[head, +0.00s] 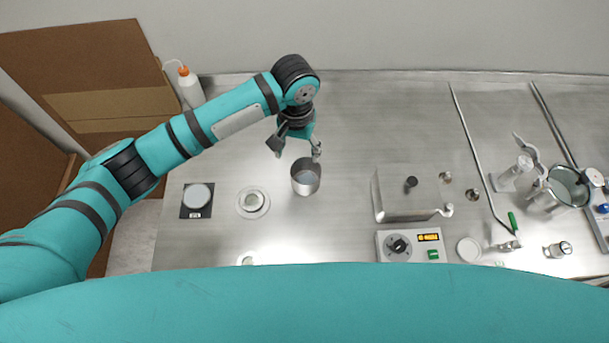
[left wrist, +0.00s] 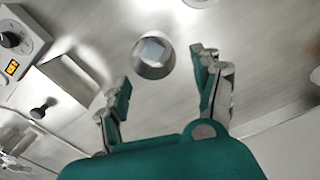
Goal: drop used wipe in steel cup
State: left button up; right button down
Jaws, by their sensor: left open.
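The steel cup (head: 306,184) stands upright on the steel bench, left of centre in the head view. In the left wrist view the cup (left wrist: 153,70) shows beyond and between my fingers. A pale bluish-white square, which looks like the wipe (left wrist: 152,50), lies inside the cup. In the head view only a pale patch shows in the cup. My left gripper (head: 296,148) is open and empty, just above and behind the cup; it also shows in the left wrist view (left wrist: 160,88). My right gripper is not in view.
A small scale (head: 196,200) and a white round dish (head: 253,201) stand left of the cup. A steel box (head: 409,197) and a control unit with a dial (head: 410,246) stand right. Glassware and rods fill the far right. A wash bottle (head: 190,88) stands at the back left.

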pick_arm(q)
notch_tip(320, 180, up, 9)
dwell(0.3)
dwell(0.5)
